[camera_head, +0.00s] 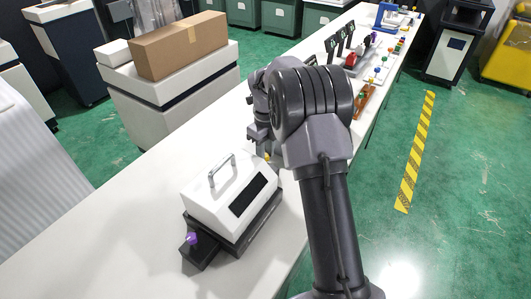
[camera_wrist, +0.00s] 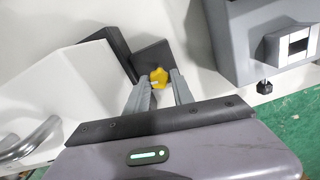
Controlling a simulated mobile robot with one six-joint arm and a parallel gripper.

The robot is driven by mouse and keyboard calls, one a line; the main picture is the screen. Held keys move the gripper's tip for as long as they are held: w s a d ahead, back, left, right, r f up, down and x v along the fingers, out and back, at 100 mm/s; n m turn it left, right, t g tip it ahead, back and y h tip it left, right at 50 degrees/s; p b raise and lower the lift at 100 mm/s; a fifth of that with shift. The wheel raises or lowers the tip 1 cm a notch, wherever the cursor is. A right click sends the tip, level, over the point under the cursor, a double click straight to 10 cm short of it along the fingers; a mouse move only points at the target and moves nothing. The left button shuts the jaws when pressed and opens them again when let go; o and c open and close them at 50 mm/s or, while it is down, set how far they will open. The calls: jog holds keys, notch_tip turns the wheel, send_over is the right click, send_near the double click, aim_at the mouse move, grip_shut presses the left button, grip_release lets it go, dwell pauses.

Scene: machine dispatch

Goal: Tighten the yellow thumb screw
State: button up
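The yellow thumb screw (camera_wrist: 158,77) shows in the wrist view as a small lobed knob on a dark bracket at the end of the white machine. In the head view only a bit of yellow (camera_head: 267,156) shows beside my arm. My gripper (camera_wrist: 158,86) is open, with one finger on each side of the screw at its near edge. I cannot tell whether the fingers touch it. The white machine (camera_head: 222,187) has a metal handle, a black panel and a dark base, and stands on the long white table.
A purple knob (camera_head: 192,238) sits on a dark block at the machine's near end. The white table (camera_head: 120,215) is clear to the left. Further along it stand several small parts and coloured knobs (camera_head: 380,68). A cardboard box (camera_head: 180,47) rests on a white cabinet behind.

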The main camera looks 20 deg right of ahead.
jog(key=o, duration=0.3)
notch_tip(320, 180, up, 17)
jog(key=p, duration=0.6)
jog(key=shift+r, duration=0.2)
jog(key=s+a+r+n+t+b, duration=0.1)
jog(key=s+a+r+n+t, duration=0.1)
jog(key=s+a+r+n, duration=0.4)
jog(key=s+a+r+n+t+b, duration=0.1)
jog(key=s+a+r+n, duration=0.25)
jog(key=s+n, duration=0.4)
jog(key=s+a+f+n+t, duration=0.1)
jog(key=s+a+f+n, duration=0.1)
jog(key=s+n, duration=0.2)
jog(key=s+a+f+n+t+y+b, duration=0.1)
jog(key=s+a+f+n, duration=0.1)
jog(key=s+n, duration=0.3)
jog(key=s+a+f+n+y+b, duration=0.1)
jog(key=s+n, duration=0.3)
jog(key=s, duration=0.5)
jog(key=shift+s+a+f+n+t, duration=0.25)
jog(key=shift+a+f+t, duration=0.15)
jog(key=shift+a+f, duration=0.3)
